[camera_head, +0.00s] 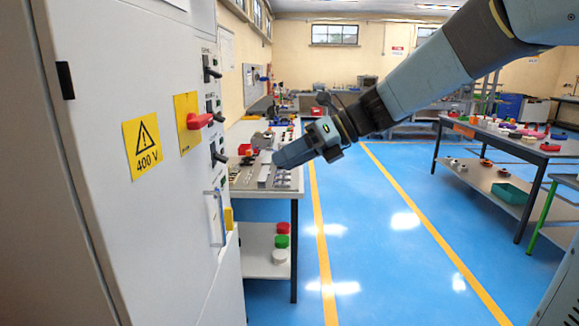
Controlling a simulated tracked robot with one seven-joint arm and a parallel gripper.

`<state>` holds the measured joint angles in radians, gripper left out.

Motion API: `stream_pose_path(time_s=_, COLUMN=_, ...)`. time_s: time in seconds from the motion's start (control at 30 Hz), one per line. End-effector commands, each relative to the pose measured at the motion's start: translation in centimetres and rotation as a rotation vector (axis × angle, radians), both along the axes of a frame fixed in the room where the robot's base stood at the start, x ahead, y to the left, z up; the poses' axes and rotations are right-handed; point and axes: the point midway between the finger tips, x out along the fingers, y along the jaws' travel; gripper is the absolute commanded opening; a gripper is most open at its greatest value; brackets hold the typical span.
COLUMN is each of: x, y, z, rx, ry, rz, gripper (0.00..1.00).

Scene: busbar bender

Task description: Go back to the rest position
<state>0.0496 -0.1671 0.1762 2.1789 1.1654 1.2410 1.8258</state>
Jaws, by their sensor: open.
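My gripper (284,158) is at the end of my arm, which reaches in from the upper right of the head view. It hangs in the air and appears in front of the left workbench (292,200). Its two fingers overlap from this side, and I see nothing held in it. Behind its tip, grey metal parts (264,172) lie on the bench top. I cannot tell the exact gap between the gripper and the bench.
A grey electrical cabinet (100,215) with a red switch (199,121) and a 400 V sign (142,145) stands close on the left. A long table (500,150) stands at the right. The blue floor (380,240) between is clear.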

Motion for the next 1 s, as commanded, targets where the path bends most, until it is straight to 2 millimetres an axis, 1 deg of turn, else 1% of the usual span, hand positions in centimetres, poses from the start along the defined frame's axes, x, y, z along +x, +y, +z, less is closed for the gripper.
stream_pose_path(time_s=0.03, x=-1.2, y=-1.0, z=-0.5, rx=-0.062, ry=-0.102, rz=0.048, gripper=0.47)
stream_pose_path(time_s=0.1, x=-2.6, y=-2.3, z=-1.3, rx=-0.151, ry=-0.248, rz=0.129, gripper=0.47)
stream_pose_path(time_s=0.27, x=-5.4, y=-5.9, z=-3.1, rx=-0.357, ry=-0.558, rz=0.345, gripper=0.47)
stream_pose_path(time_s=0.5, x=-9.2, y=-11.8, z=-5.1, rx=-0.658, ry=-0.957, rz=0.754, gripper=0.47)
stream_pose_path(time_s=0.57, x=-10.0, y=-13.4, z=-5.5, rx=-0.73, ry=-1.041, rz=0.87, gripper=0.47)
stream_pose_path(time_s=0.7, x=-11.8, y=-16.9, z=-6.2, rx=-0.89, ry=-1.211, rz=1.168, gripper=0.47)
stream_pose_path(time_s=0.8, x=-13.0, y=-19.3, z=-6.5, rx=-0.987, ry=-1.298, rz=1.387, gripper=0.47)
stream_pose_path(time_s=0.9, x=-13.9, y=-21.2, z=-6.7, rx=-1.06, ry=-1.353, rz=1.583, gripper=0.47)
stream_pose_path(time_s=1.0, x=-14.4, y=-22.5, z=-6.7, rx=-1.104, ry=-1.381, rz=1.727, gripper=0.47)
